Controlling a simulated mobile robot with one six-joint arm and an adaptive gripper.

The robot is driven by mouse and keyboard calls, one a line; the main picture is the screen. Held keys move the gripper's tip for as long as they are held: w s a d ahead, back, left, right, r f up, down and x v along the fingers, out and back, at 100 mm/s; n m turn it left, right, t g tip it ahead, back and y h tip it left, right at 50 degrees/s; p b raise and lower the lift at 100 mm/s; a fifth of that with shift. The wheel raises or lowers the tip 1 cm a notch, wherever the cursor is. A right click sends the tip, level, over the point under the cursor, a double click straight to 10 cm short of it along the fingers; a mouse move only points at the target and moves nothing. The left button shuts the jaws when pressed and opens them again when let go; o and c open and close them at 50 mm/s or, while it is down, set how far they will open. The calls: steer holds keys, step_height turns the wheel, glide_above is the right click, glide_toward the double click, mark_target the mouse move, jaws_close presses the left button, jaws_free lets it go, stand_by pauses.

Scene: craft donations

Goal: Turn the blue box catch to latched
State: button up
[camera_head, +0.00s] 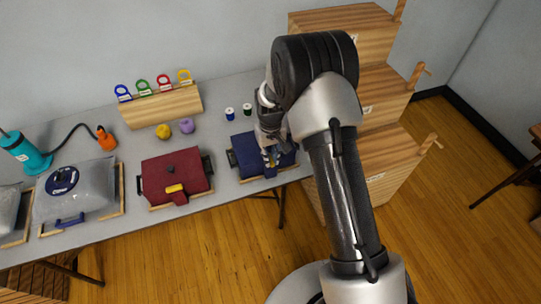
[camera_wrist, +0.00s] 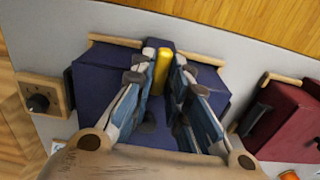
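The blue box (camera_wrist: 100,88) lies closed on the table; in the head view the blue box (camera_head: 245,153) is partly hidden by my arm. Its yellow catch (camera_wrist: 160,74) is at the edge of the box, its long side pointing away from the box's middle. My gripper (camera_wrist: 165,62) is over the box, its two fingertips close on either side of the catch. Whether both fingers touch it I cannot tell. In the head view my gripper (camera_head: 271,156) reaches down at the blue box and largely covers the catch.
A red box (camera_head: 172,170) with a yellow catch is to the left. Two spools (camera_head: 238,112) and two yarn balls (camera_head: 175,129) lie behind. A wooden rack (camera_head: 160,106) holds coloured padlock-shaped pieces. Wooden drawers (camera_head: 375,150) stand right. A knob block (camera_wrist: 42,98) is beside the blue box.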

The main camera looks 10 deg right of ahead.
mark_target(271, 159)
steer(key=o, duration=0.3)
steer(key=shift+o, duration=0.2)
step_height(271, 159, up, 12)
stand_by(0.5)
stand_by(0.3)
